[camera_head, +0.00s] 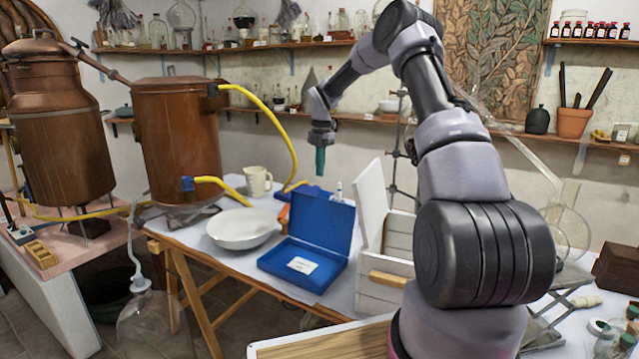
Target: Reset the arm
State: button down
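My arm rises on the right side of the head view and bends over to the left at the top. My gripper (320,158) hangs pointing down in the air above the table, over the open blue case. A narrow teal piece shows at its lower end. I cannot tell whether that piece is the fingertips or something held, nor whether the fingers are apart. Nothing visibly touches the gripper from below.
The open blue case (318,232), a white bowl (243,228) and a cream mug (257,181) stand on the white-covered table. A white wooden box (385,290) with a raised lid is beside my arm. Copper vessels (178,140) stand left. A loaded shelf (365,118) runs behind.

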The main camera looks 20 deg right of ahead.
jog(key=s+a+r+m+t, duration=0.1)
jog(key=s+r+m, duration=0.6)
jog(key=r, duration=0.4)
jog(key=s+a+r+m+t, duration=0.2)
jog(key=s+r+m, duration=0.3)
jog(key=s+r, duration=0.45)
jog(key=s+r+m+t, duration=0.1)
jog(key=s+m+t, duration=0.1)
jog(key=s+m, duration=0.7)
jog(key=s+r+m+t+y, duration=0.1)
jog(key=s+r+m+t, duration=0.1)
jog(key=s+m, duration=0.7)
jog(key=s, duration=0.7)
jog(key=shift+s+d+r+m+t, duration=0.2)
jog(key=shift+s+m+t, duration=0.1)
jog(key=shift+t, duration=0.1)
